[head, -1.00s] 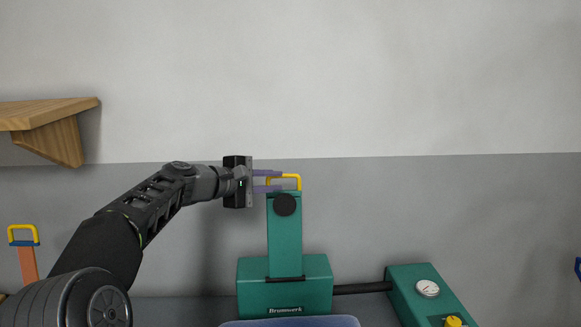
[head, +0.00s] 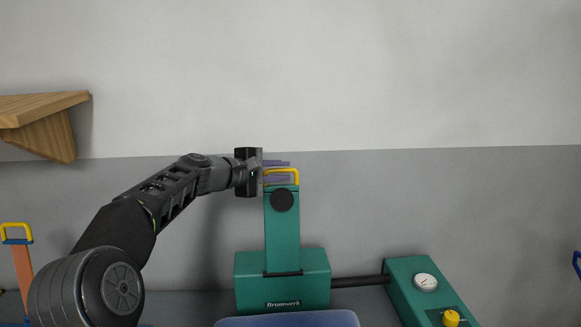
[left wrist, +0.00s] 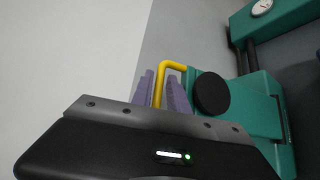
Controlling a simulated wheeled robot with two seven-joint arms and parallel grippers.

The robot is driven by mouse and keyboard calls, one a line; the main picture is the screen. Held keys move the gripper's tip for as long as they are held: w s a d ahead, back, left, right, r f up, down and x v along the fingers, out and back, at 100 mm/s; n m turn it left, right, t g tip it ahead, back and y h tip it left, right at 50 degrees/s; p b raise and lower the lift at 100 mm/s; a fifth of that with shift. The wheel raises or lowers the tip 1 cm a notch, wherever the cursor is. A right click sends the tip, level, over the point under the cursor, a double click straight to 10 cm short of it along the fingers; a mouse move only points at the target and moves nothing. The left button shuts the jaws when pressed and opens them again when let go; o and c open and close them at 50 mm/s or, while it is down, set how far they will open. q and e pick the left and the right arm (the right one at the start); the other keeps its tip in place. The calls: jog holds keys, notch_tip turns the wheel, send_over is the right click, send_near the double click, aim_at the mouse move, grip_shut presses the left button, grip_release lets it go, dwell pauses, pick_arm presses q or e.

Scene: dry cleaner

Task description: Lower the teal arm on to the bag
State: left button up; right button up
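The teal arm (head: 282,235) stands upright on a teal base (head: 282,280) marked "Brunwerk". It has a black round knob and a yellow handle (head: 296,176) on top. My left gripper (head: 277,172) is at the handle, its purple fingers apart above and below the handle's top bar. In the left wrist view, the handle (left wrist: 160,85) lies between the two fingers, which look open around it; contact is unclear. A blue rounded thing (head: 290,320) shows at the bottom edge, mostly cut off; I cannot tell if it is the bag. My right gripper is out of view.
A teal box with a gauge (head: 425,283) and yellow knob stands at right, joined to the base by a black pipe (head: 357,281). A wooden shelf (head: 45,105) and an orange yellow-handled piece (head: 22,262) are at left. The wall behind is bare.

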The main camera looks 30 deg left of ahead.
pick_arm(q)
jog(key=shift+p+x, duration=0.55)
jog(key=shift+x, duration=1.4)
grip_shut()
